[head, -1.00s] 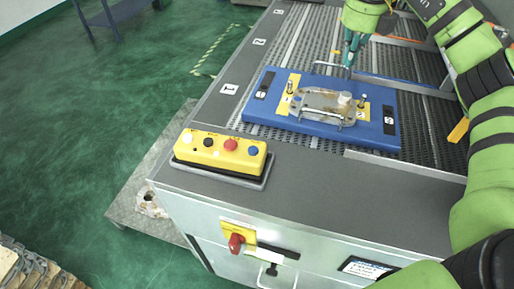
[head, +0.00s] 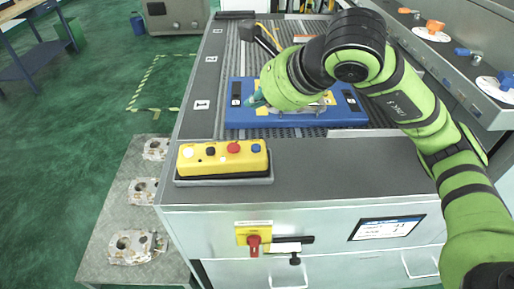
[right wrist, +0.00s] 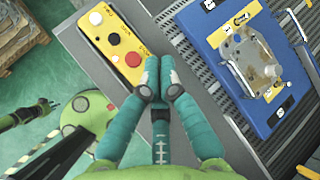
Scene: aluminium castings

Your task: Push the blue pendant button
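The yellow pendant (head: 222,158) lies on the near left corner of the grey bench. Its blue button (head: 256,148) is at the right end, beside the red button (head: 233,147). My right gripper (head: 257,98) is over the blue plate, beyond the pendant, partly hidden by its own wrist. In the right wrist view its two teal fingers (right wrist: 160,62) are together and empty. They overlap the end of the pendant (right wrist: 104,32) past the red button (right wrist: 133,59), hiding the blue button there. My left gripper (right wrist: 14,117) appears small at the left edge there; its opening is unclear.
The blue plate (head: 238,118) with a casting lies on the slatted conveyor behind the pendant. A red rotary switch (head: 254,243) is on the bench front. Several castings sit on a low grey pallet (head: 112,219) at left.

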